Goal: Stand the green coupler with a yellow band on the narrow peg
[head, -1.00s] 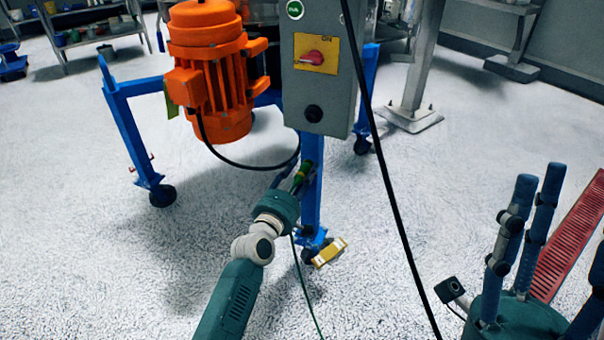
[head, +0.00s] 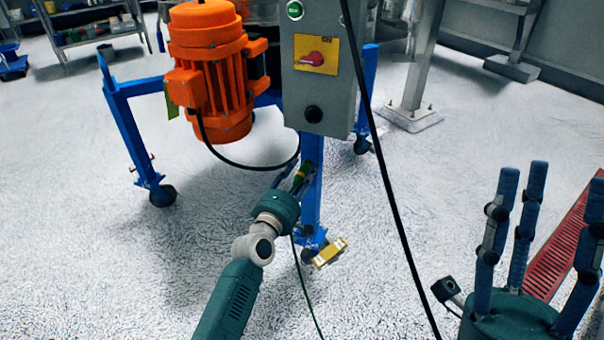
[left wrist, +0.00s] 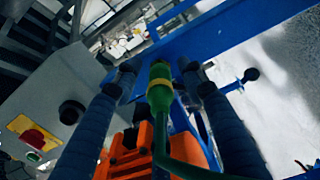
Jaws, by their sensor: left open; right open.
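The green coupler (head: 302,174) with a yellow band is beside the blue post in the head view. In the left wrist view the coupler (left wrist: 160,88) is between my left fingers, its yellow band round the upper part and a green cable running from its lower end. My left gripper (left wrist: 156,68) is open, with a finger on each side of the coupler and gaps showing. It also shows in the head view (head: 293,178), partly hidden by its wrist. My right gripper (head: 548,182) is open and empty at the lower right. I cannot make out the narrow peg.
The orange motor (head: 210,72) and grey control box (head: 318,85) stand behind my left gripper. The blue wheeled frame (head: 123,125) surrounds them. A black cable (head: 388,190) hangs in front. A yellow block (head: 329,252) is near the post foot. Open floor lies left.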

